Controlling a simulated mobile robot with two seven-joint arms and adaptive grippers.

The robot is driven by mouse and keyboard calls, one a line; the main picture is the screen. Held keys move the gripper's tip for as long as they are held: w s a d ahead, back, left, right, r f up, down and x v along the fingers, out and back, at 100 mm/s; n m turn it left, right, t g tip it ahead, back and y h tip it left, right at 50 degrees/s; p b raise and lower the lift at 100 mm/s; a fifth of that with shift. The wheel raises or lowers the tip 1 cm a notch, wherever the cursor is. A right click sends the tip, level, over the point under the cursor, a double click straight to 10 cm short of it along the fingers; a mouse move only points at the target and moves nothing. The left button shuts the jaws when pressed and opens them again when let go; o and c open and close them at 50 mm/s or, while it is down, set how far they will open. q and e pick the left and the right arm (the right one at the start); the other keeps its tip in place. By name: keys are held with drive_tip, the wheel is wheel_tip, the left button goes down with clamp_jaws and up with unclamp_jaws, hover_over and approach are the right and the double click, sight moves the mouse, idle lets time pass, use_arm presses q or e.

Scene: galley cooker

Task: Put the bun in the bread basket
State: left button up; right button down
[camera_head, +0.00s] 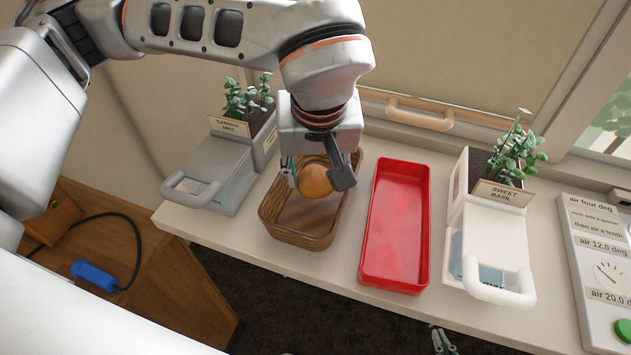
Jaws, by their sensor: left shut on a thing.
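My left gripper (316,178) reaches down from above and is shut on the bun (315,181), a round orange-brown roll. The bun shows between the two fingers, over the back part of the brown wooden basket (303,238). I cannot tell whether the bun touches the basket's floor or hangs above it. The front part of the basket is empty. The tip of my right gripper (443,341) just shows at the bottom edge, below the counter's front; I cannot tell whether it is open.
A red tray (395,225), empty, lies right of the basket. A grey planter (217,170) labelled garden mint stands left, and a white sweet basil planter (490,240) right. A gauge panel (605,270) is at far right. The counter front strip is clear.

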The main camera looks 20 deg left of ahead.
sight(316, 178)
use_arm(q)
drive_tip(key=shift+f, duration=1.45)
drive_tip(key=shift+f, duration=0.15)
drive_tip(key=o, duration=0.7)
drive_tip(key=shift+o, duration=0.2)
drive_tip(key=v, duration=1.2)
drive_tip(key=shift+r+p, duration=0.25)
drive_tip(key=shift+p, duration=0.1)
